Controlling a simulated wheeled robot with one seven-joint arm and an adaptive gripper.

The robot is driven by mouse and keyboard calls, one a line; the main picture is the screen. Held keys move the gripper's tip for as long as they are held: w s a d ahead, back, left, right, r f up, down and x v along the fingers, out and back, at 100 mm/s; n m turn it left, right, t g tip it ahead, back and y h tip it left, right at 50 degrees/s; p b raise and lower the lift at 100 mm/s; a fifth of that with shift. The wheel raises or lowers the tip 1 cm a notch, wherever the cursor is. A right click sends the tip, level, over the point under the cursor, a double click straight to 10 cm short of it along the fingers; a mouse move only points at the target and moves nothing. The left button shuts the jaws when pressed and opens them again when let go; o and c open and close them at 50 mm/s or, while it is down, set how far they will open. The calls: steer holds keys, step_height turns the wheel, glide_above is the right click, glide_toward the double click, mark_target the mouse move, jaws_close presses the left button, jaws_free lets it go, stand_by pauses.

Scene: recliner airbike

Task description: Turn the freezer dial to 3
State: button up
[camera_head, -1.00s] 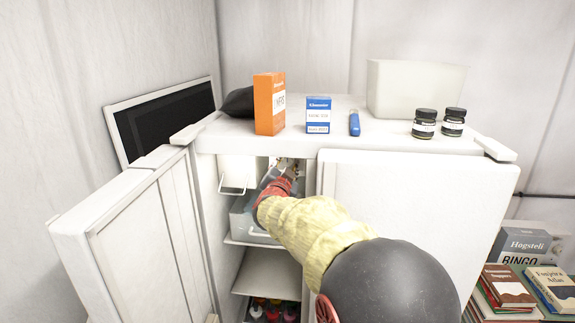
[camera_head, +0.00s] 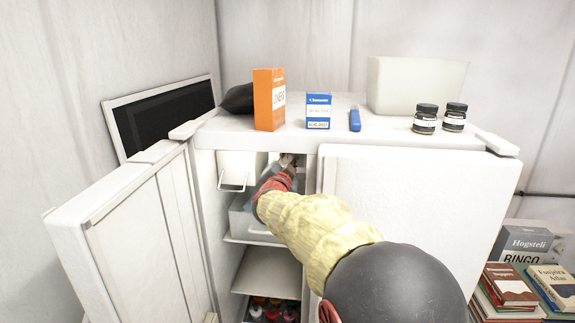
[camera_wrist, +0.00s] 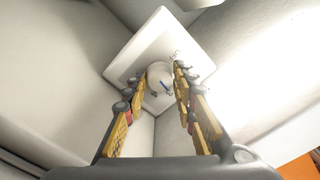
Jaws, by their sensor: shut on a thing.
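My gripper (camera_wrist: 158,85) is shut on the dial, one yellow-padded finger on each side. In the head view my gripper (camera_head: 287,163) reaches into the upper part of the open white cabinet (camera_head: 206,190). The dial is hidden there behind my arm and the cabinet top.
The left door (camera_head: 130,235) stands open and the right door (camera_head: 425,200) is shut. A white bin (camera_head: 235,166) and clear drawer (camera_head: 243,218) are close to my arm.

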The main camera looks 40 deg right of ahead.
steer(key=shift+m, duration=0.4)
steer(key=shift+f+m+b, duration=0.2)
steer(key=shift+m+b, duration=0.5)
steer(key=shift+b, duration=0.5)
steer(key=o, duration=0.7)
steer(key=shift+r, duration=0.2)
steer(key=shift+c, duration=0.2)
steer(key=v, duration=0.5)
